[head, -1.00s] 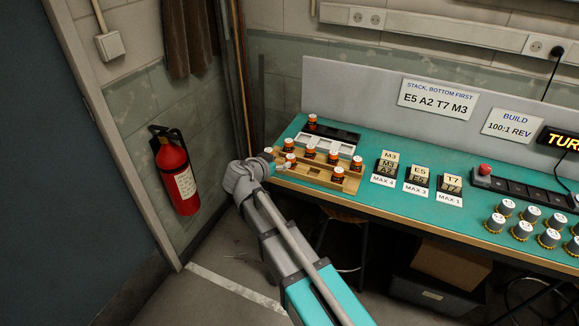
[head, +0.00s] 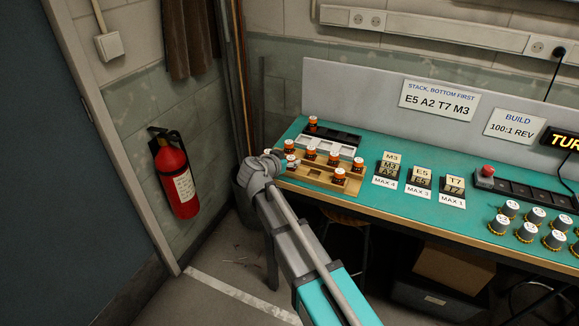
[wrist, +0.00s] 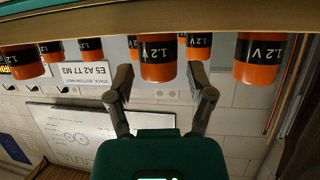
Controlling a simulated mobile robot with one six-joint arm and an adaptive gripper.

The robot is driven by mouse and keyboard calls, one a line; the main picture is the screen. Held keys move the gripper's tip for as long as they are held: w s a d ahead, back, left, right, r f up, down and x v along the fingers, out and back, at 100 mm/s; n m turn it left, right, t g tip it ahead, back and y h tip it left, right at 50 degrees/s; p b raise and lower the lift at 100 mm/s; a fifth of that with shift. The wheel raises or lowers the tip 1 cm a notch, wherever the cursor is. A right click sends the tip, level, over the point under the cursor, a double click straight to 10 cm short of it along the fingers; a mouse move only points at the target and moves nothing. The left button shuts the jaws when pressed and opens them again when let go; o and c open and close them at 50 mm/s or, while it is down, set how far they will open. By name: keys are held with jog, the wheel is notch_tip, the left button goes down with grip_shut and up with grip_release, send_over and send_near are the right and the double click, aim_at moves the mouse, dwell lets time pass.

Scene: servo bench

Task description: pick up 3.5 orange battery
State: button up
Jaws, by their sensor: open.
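Several orange-and-black batteries stand in a wooden stepped rack (head: 318,178) at the left end of the bench in the head view. One orange battery (head: 339,174) stands on its front step and another (head: 358,164) at its right end. Their markings are too small to read there. In the wrist view the batteries show 1.2 V labels; none there reads 3.5. My gripper (wrist: 163,85) is open, with one battery (wrist: 158,58) lined up between its fingers. I cannot tell whether they touch it. In the head view my arm's wrist hides the fingers, at the rack's left end.
A white tray (head: 327,145) and a black tray (head: 345,137) lie behind the rack, with a lone battery (head: 314,122) there. Labelled stacks (head: 390,165) stand to the right. A fire extinguisher (head: 173,178) hangs on the left wall. A dark bin (head: 244,203) stands below.

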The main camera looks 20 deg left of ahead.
aim_at(294, 158)
jog(key=shift+b+x, duration=0.45)
jog(key=shift+x, duration=1.2)
jog(key=shift+c, duration=0.2)
grip_shut()
